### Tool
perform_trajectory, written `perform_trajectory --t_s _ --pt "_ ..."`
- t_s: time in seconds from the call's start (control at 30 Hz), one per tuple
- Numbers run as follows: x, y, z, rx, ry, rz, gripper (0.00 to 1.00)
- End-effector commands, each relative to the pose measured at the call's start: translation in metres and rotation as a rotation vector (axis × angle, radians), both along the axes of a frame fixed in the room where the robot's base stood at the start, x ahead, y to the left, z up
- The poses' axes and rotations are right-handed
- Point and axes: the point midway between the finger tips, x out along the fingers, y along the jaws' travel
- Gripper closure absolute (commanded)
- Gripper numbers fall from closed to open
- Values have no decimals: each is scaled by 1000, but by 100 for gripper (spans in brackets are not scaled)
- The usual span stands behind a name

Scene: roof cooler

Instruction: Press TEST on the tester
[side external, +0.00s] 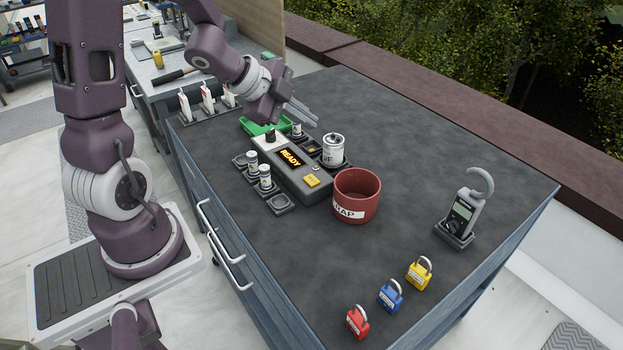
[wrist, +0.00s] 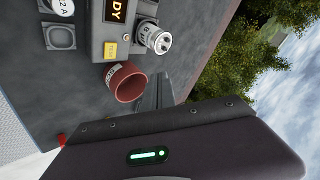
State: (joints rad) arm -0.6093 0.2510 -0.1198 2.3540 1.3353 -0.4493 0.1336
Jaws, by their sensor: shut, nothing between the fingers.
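The tester (side external: 292,168) is a dark box with a pale top end on the grey bench, its display (side external: 290,158) reading READY in orange. A yellow button (side external: 312,181) sits on its near end; it also shows in the wrist view (wrist: 111,49), its label too small to read. A black knob (side external: 270,136) stands at the far end. My gripper (side external: 314,118) is shut and empty, above and behind the tester in the side view, apart from the button. In the wrist view the gripper fingers (wrist: 155,92) show beside the red cup.
A red SCRAP cup (side external: 357,196) stands right of the tester, and a silver cylinder (side external: 333,149) stands behind it. Small cylinders (side external: 264,176) sit in holders on the left. A clamp meter (side external: 463,213) and padlocks (side external: 389,294) are farther right. The bench's right side is mostly clear.

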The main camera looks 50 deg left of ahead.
Motion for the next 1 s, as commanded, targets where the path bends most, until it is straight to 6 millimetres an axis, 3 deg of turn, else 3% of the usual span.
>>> perform_trajectory --t_s 0.13,0.57,1.0 --pt "-7 -13 -19 -75 11 -131 100" --pt "-9 -17 -25 -90 11 -157 100" --pt "-10 -17 -86 -89 15 -154 100"
